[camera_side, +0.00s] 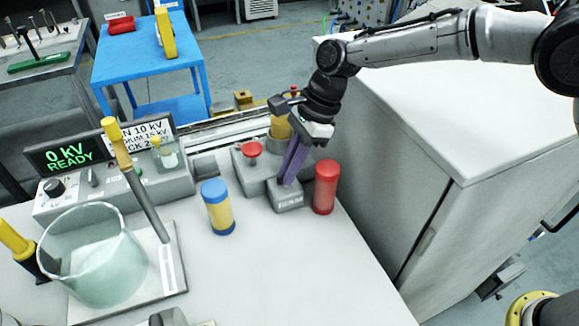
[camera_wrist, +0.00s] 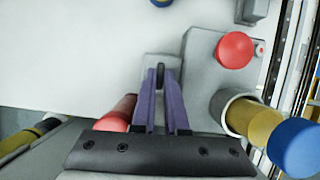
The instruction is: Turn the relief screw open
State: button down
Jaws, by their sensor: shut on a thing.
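My gripper (camera_side: 285,182) points down with its purple fingers at a small grey block (camera_side: 288,203) on the bench. In the wrist view my gripper (camera_wrist: 160,75) has its fingertips close together on a small dark upright piece, the relief screw (camera_wrist: 160,69), on the same grey block (camera_wrist: 152,59). The fingers are shut on the screw. In the side view they hide the screw. How far the screw is turned cannot be told.
A red cylinder (camera_side: 326,188) stands close right of the block. A grey box with a red button (camera_side: 252,149) is behind left. A blue-and-yellow cylinder (camera_side: 217,208) stands left. A glass beaker (camera_side: 95,258) and a display reading "0 kV READY" (camera_side: 68,151) are farther left.

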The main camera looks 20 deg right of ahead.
jog(key=n, duration=0.2)
jog(key=n+g, duration=0.2)
jog(key=n, duration=0.1)
jog(key=shift+w+a+n+h, duration=0.1)
jog(key=shift+w+n+h, duration=0.15)
jog(key=shift+n+h, duration=0.05)
jog(key=n, duration=0.3)
jog(key=n+g+h, duration=0.1)
jog(key=n, duration=0.2)
jog(key=shift+w+a+g+h, duration=0.15)
jog(key=shift+g+h, duration=0.15)
jog(key=c, duration=0.9)
grip_release()
jog(key=shift+c, duration=0.2)
jog(key=r, duration=0.4)
jog(key=shift+s+d+r, duration=0.1)
jog(key=shift+s+d, duration=0.1)
jog(key=shift+s, duration=0.1)
jog(key=s+d+r, duration=0.7)
jog(key=s+r, duration=0.2)
jog(key=s, duration=0.2)
jog(key=shift+d, duration=0.35)
